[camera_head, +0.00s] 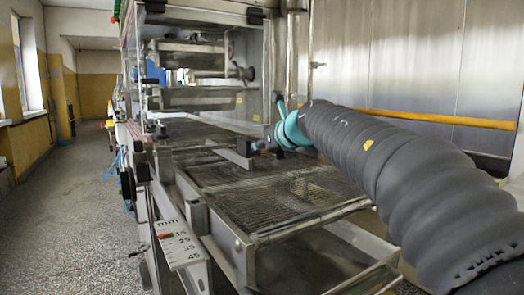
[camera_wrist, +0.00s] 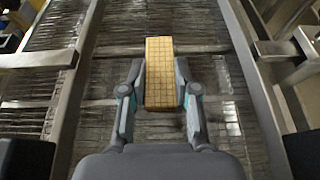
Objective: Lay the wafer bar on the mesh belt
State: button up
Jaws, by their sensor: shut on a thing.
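The wafer bar (camera_wrist: 160,68) is a tan block with a grid pattern, seen in the wrist view between the two fingers of my gripper (camera_wrist: 160,100). My gripper is shut on it, with the bar's long side pointing away from my palm. The mesh belt (camera_wrist: 110,30) lies behind the bar in the wrist view. In the head view the mesh belt (camera_head: 265,203) runs through the steel machine, and my gripper (camera_head: 262,144) is above it at the end of my dark sleeved arm. The bar is hard to make out there. I cannot tell whether the bar touches the belt.
Steel side rails (camera_wrist: 76,85) border the belt, and a crossbar (camera_wrist: 38,60) lies at the left. The machine housing (camera_head: 200,12) stands over the belt's far part. A scale plate (camera_head: 180,243) is on the near left side. An open floor aisle (camera_head: 65,215) runs along the left.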

jog(key=shift+f, duration=0.1)
jog(key=o, duration=0.8)
jog(key=shift+o, duration=0.2)
jog(key=shift+r, duration=0.25)
jog(key=v, duration=1.2)
jog(key=shift+d+f, duration=0.1)
jog(key=shift+f, duration=0.05)
jog(key=shift+s, duration=0.1)
